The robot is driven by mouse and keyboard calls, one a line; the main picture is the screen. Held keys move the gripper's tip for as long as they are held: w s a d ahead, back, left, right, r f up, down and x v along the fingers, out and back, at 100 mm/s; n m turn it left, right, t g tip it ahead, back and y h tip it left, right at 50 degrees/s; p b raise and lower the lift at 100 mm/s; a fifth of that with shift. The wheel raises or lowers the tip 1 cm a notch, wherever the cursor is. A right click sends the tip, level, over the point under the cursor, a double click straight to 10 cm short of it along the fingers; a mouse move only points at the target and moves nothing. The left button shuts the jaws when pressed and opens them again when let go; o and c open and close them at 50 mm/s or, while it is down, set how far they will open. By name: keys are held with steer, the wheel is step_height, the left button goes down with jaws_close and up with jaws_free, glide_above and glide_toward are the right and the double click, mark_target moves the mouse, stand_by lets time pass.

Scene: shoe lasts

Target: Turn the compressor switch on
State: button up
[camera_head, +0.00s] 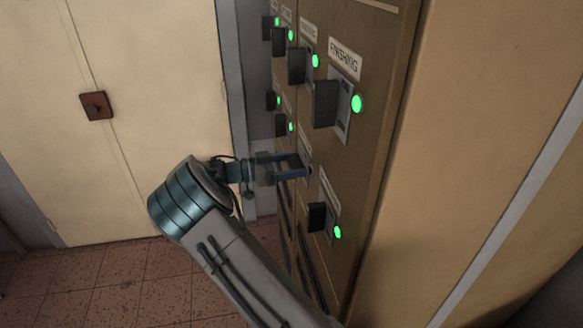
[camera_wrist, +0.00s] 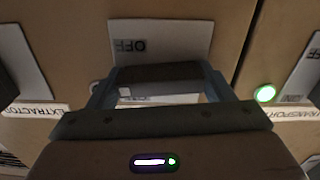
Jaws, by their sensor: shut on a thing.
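My gripper (camera_head: 297,166) is at the lower row of the brown switch panel, on the switch between two lit ones. In the wrist view my gripper (camera_wrist: 162,76) has its fingers on either side of a dark switch handle (camera_wrist: 165,72) and is shut on it. Behind the handle, a grey plate (camera_wrist: 145,35) shows "OFF" upside down.
The "EXTRACTOR" label (camera_wrist: 35,110) is left and a green lamp (camera_wrist: 264,93) right in the wrist view. In the head view, the "FINISHING" switch (camera_head: 325,104) is above right and another dark switch (camera_head: 317,217) below right. Tiled floor (camera_head: 130,280) is clear at left.

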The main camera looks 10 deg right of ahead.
steer(key=n+b, duration=0.2)
steer(key=n, duration=0.1)
steer(key=shift+f, duration=0.2)
steer(key=n+b, duration=0.1)
steer(key=n, duration=0.4)
steer(key=shift+r+b, duration=0.15)
steer(key=shift+b, duration=0.25)
steer(key=n, duration=0.4)
steer(key=n+p, duration=0.1)
steer(key=n, duration=0.3)
steer(key=shift+n, duration=0.3)
steer(key=shift+p, duration=0.3)
steer(key=o, duration=1)
